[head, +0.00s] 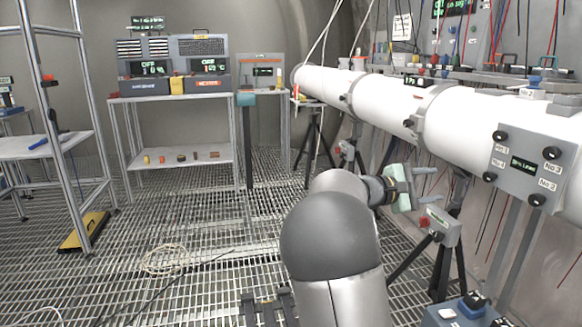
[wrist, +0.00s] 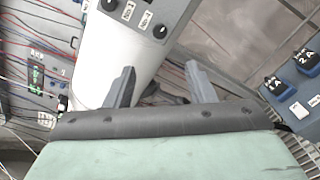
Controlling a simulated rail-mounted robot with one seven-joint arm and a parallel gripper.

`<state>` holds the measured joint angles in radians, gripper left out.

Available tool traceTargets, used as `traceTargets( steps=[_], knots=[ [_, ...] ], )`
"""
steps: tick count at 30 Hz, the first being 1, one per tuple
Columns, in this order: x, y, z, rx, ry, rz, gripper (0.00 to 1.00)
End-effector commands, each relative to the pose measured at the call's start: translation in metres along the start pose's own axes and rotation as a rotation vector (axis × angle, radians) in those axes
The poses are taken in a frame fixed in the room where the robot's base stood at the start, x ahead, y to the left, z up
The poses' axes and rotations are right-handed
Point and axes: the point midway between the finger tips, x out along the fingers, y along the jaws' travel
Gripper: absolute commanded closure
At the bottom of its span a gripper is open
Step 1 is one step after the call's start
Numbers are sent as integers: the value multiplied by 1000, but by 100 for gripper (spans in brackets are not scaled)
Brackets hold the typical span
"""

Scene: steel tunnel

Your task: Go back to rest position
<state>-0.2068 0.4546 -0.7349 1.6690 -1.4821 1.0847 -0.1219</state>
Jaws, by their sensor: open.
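My gripper (head: 430,184) is in the middle right of the head view, at the end of my arm, just below the long white pipe (head: 385,97). In the wrist view my gripper (wrist: 163,88) shows two grey fingers standing well apart with nothing held between them. The white pipe (wrist: 108,70) and its grey panel with black knobs (wrist: 150,18) lie beyond the fingers in the wrist view. That knob panel also shows at the right of the head view (head: 522,166). I see no contact between the fingers and the pipe.
A small grey box with a red button (head: 438,226) stands on a tripod close below my gripper. A blue box with black switches (head: 465,312) is at the bottom right. Cables (head: 165,259) lie on the grated floor. A shelf rack (head: 180,165) stands at the back left.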

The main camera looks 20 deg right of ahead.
Motion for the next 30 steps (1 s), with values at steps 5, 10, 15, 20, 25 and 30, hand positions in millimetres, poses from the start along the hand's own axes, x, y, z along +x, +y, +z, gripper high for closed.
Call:
traceTargets(
  steps=[5, 10, 15, 20, 25, 30],
  knots=[
    [-6, -8, 13, 40, 53, -99, 50],
    [-59, -44, 49, 170, 241, -456, 50],
    [-168, -76, 103, 288, 435, -864, 50],
    [-266, -92, 167, 352, 540, -1167, 50],
    [-336, -106, 225, 388, 579, -1381, 50],
    [-366, -118, 250, 406, 581, -1478, 50]
  ],
)
